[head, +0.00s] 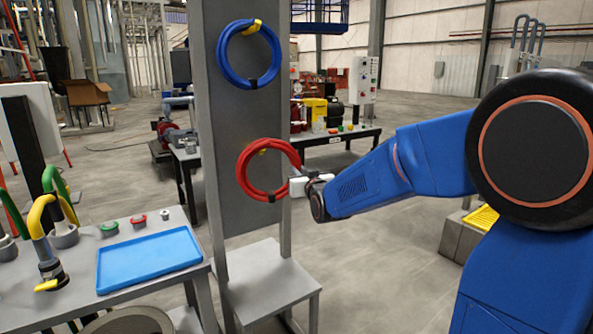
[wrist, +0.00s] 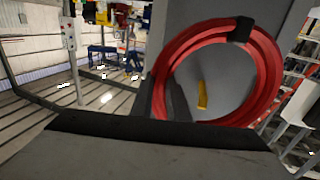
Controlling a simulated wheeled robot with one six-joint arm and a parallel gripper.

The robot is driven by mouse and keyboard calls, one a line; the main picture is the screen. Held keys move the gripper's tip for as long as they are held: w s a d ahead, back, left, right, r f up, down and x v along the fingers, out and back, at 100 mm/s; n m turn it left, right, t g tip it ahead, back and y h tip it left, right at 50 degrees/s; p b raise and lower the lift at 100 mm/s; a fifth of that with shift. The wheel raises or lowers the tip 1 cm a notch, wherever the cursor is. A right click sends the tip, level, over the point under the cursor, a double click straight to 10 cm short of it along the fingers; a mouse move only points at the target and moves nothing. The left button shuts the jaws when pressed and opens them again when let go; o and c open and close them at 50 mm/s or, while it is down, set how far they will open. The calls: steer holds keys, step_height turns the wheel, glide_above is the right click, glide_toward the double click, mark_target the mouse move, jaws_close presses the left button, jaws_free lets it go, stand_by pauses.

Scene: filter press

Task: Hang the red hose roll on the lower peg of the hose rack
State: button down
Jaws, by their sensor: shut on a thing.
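The red hose roll (head: 243,172) is upright in front of the grey panel of the hose rack (head: 234,119). It carries black ties. My gripper (head: 297,186) is shut on its right side in the head view. In the wrist view the roll (wrist: 270,75) fills the right half, with a black tie at its top. The yellow lower peg (head: 262,151) shows just under the roll's top, within its opening. The peg also shows inside the ring in the wrist view (wrist: 202,96). I cannot tell whether the roll rests on the peg.
A blue hose roll (head: 224,58) hangs on the yellow upper peg (head: 254,26). A bench with a blue tray (head: 150,256) and upright yellow and green handles stands at the left. The rack's grey base (head: 270,280) is bare. Open floor lies to the right of the rack.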

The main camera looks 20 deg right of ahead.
steer(key=w+a+f, duration=0.1)
steer(key=w+a, duration=0.2)
steer(key=w, duration=0.6)
steer(key=shift+f, duration=0.15)
stand_by(1.2)
steer(key=shift+w+f, duration=0.1)
stand_by(0.6)
steer(key=c, duration=1.6)
jaws_free()
steer(key=shift+c, duration=0.2)
steer(key=shift+f, duration=0.1)
